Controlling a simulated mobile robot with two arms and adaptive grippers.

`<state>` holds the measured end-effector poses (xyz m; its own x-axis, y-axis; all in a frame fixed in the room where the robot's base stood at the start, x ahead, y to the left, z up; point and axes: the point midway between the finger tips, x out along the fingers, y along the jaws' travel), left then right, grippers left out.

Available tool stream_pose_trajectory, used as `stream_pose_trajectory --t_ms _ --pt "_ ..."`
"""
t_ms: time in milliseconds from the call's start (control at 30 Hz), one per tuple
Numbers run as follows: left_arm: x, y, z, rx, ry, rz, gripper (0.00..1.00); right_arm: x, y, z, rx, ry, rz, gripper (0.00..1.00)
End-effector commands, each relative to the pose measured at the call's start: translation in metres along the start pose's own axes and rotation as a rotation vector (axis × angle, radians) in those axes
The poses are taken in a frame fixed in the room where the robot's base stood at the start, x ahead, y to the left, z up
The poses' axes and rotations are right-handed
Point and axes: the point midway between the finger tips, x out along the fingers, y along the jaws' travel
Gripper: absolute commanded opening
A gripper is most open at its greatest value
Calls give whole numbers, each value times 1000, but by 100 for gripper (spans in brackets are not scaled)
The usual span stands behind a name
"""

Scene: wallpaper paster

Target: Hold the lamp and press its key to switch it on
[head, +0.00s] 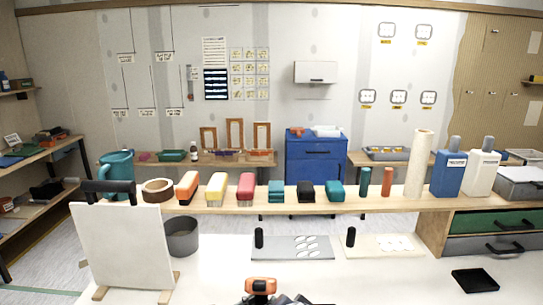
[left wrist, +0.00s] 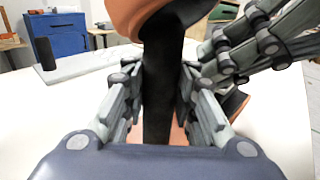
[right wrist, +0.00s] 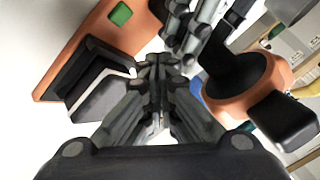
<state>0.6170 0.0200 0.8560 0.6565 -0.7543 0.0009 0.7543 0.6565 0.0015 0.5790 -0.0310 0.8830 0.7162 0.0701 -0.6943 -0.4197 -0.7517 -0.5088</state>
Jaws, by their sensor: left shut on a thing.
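The lamp (head: 261,286) shows at the bottom edge of the head view, its head orange and black. In the left wrist view my left gripper (left wrist: 160,95) is shut around the lamp's black stem (left wrist: 160,60), below the orange head. In the right wrist view the lamp's orange base (right wrist: 85,42) carries a green square (right wrist: 121,13) and a raised black and grey rocker key (right wrist: 100,85). My right gripper (right wrist: 156,68) has its fingertips together and empty, close beside the key. I cannot tell whether they touch it. The lamp's head (right wrist: 245,85) is at the right.
A white panel on a wooden stand (head: 130,245) is at the left of the white table. A grey plate (head: 290,248), a pale plate (head: 385,246) and a black tray (head: 475,280) lie on the table. A wooden shelf (head: 350,198) with several tools runs behind.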

Motion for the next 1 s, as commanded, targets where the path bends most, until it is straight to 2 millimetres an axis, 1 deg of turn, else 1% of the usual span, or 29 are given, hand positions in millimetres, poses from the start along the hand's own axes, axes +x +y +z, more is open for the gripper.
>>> stream_pose_trajectory --t_ms 33,200,400,600,1000 --pt "-2 0 -7 0 12 2 0 6 6 4 -3 0 4 0" --pt "-2 0 -7 0 12 2 0 22 18 16 -1 -2 4 0" --pt "-2 0 -7 0 12 2 0 34 25 25 -1 -2 1 0" --pt "-2 0 -7 0 12 2 0 38 27 27 -1 -1 -1 0" --pt "-2 0 -7 0 12 2 0 38 27 27 -1 -1 -1 0"
